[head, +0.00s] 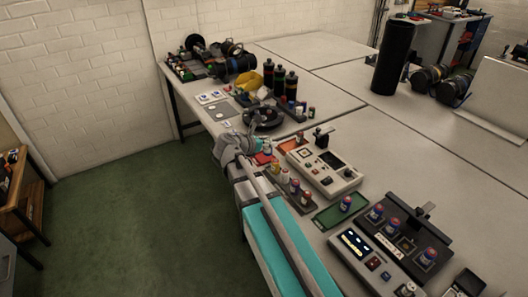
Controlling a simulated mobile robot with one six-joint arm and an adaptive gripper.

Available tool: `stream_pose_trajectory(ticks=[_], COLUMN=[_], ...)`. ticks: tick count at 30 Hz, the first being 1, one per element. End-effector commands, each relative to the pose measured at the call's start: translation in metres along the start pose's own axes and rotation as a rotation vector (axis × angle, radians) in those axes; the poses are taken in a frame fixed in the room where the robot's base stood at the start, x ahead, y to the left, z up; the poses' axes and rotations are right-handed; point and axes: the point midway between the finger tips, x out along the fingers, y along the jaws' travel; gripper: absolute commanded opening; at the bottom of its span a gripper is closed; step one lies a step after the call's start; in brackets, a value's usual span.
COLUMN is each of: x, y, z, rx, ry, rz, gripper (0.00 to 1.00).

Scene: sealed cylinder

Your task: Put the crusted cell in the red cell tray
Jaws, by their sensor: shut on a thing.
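My gripper (258,143) is at the far end of my arm, low over the table's left part, above or beside a small red tray (262,158). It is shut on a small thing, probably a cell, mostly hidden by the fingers. I cannot make out any crust on it, or whether it touches the tray. The red tray is partly covered by my gripper. A green tray (328,218) to the right holds one upright blue and red cell (346,203).
A dark charger with several cells (404,240) is at lower right. A round black dish (263,118) lies behind my gripper.

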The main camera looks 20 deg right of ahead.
Motion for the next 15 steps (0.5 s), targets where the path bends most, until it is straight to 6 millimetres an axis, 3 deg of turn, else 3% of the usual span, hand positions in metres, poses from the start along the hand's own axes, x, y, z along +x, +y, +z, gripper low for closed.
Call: stream_pose_trajectory(ticks=[12,15], x=[0.056,0.064], y=[0.061,0.065], z=[-0.016,-0.024], rx=[0.0,0.0], ry=[0.0,0.0], rz=[0.0,0.0], gripper=[0.0,0.0])
